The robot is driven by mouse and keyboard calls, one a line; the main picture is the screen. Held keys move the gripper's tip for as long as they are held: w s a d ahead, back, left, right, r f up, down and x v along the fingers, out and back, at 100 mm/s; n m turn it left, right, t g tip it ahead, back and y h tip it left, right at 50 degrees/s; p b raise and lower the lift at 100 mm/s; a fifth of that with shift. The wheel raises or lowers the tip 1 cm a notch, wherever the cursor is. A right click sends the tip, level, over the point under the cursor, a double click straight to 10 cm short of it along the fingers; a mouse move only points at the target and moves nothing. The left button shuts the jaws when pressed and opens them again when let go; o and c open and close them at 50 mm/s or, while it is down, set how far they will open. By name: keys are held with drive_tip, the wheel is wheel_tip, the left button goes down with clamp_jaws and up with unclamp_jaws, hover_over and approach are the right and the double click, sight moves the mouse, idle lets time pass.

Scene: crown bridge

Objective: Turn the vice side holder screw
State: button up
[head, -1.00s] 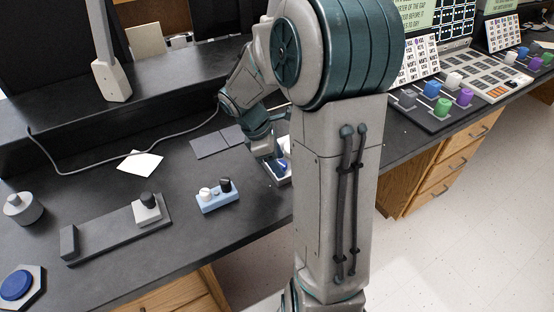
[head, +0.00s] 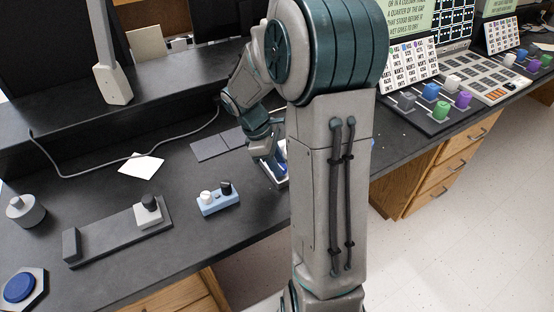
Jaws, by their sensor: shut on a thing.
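My gripper (head: 265,149) is low over the dark bench, beside the upright link of my arm. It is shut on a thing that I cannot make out. A small pale tray with a blue part (head: 283,150) shows at the gripper and is partly hidden by my arm. A long dark grey vice-like base (head: 112,234) lies at the left, with an upright block (head: 71,244) at its near end. A light grey block with a black knob (head: 149,209) stands at its other end, apart from my gripper. I cannot tell which screw is the side holder screw.
A light blue block (head: 218,204) with a white and a black knob lies between the grey base and my gripper. A white paper (head: 141,163), a cable and dark flat plates (head: 217,144) lie behind. A board with coloured knobs (head: 432,112) stands at the right.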

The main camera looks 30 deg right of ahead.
drive_tip(key=m+y+p, duration=0.1)
drive_tip(key=m, duration=0.1)
drive_tip(key=m+g+p, duration=0.1)
drive_tip(key=m, duration=0.2)
drive_tip(key=shift+w+d+r+m+y, duration=0.2)
drive_tip(key=shift+m+y, duration=0.1)
drive_tip(key=shift+y, duration=0.1)
drive_tip(key=m+p, duration=0.1)
drive_tip(key=m, duration=0.1)
drive_tip(key=m+y+p, duration=0.1)
drive_tip(key=m, duration=0.1)
drive_tip(key=shift+d+f+g+y, duration=0.1)
drive_tip(key=shift+d+g+y, duration=0.1)
drive_tip(key=shift+g+y, duration=0.1)
drive_tip(key=m+y, duration=0.1)
drive_tip(key=m, duration=0.1)
drive_tip(key=m+p, duration=0.1)
drive_tip(key=m, duration=0.2)
drive_tip(key=shift+d+y, duration=0.2)
drive_tip(key=shift+y, duration=0.2)
drive_tip(key=m, duration=0.2)
drive_tip(key=m+t+y+p, duration=0.1)
drive_tip(key=m, duration=0.1)
drive_tip(key=shift+s+d+m+y, duration=0.1)
drive_tip(key=shift+d+m+y, duration=0.05)
drive_tip(key=shift+m+y, duration=0.2)
drive_tip(key=shift+m, duration=0.25)
drive_tip(key=o, duration=1)
drive_tip(key=shift+f, duration=0.1)
